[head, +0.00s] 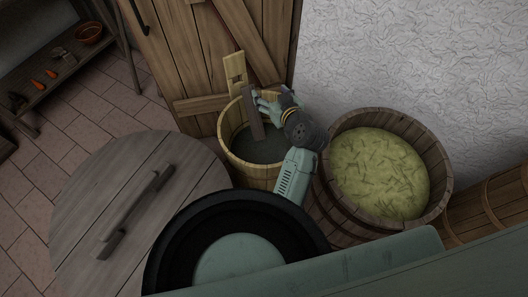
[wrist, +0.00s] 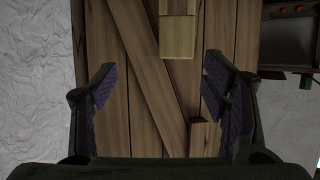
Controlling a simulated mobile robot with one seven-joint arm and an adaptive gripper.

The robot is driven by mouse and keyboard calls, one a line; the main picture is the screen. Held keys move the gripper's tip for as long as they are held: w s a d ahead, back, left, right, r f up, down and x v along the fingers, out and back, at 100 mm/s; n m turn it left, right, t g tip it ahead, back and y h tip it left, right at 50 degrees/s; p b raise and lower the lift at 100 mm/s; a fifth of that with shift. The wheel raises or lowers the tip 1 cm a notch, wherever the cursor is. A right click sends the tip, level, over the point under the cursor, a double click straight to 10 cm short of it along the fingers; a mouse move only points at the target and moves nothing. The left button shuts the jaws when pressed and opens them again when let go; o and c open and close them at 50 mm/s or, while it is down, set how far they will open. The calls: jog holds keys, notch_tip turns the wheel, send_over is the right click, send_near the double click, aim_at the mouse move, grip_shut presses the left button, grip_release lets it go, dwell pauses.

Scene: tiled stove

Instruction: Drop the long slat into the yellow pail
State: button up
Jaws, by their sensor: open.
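The yellow pail (head: 240,172) is a wooden tub with one tall stave (head: 236,68), standing by the plank door. A dark, long slat (head: 253,115) is steeply tilted at the pail's mouth, its lower end over or inside the dark interior. I cannot tell whether it touches the bottom. My gripper (head: 262,97) is over the pail's back rim, close beside the slat. In the wrist view my gripper (wrist: 155,90) is open, with nothing clearly held between the pads. A brown piece (wrist: 205,138), possibly the slat's end, shows by the right finger. The yellow stave (wrist: 177,35) shows at top.
A barrel with greenish contents (head: 380,172) stands right of the pail. A round wooden top with a bar handle (head: 135,215) lies at front left. The plank door (head: 180,60) and white wall (head: 400,60) are behind.

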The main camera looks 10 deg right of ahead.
jog(key=v, duration=1)
jog(key=shift+s, duration=0.25)
jog(key=shift+w+r, duration=0.1)
jog(key=shift+r, duration=0.15)
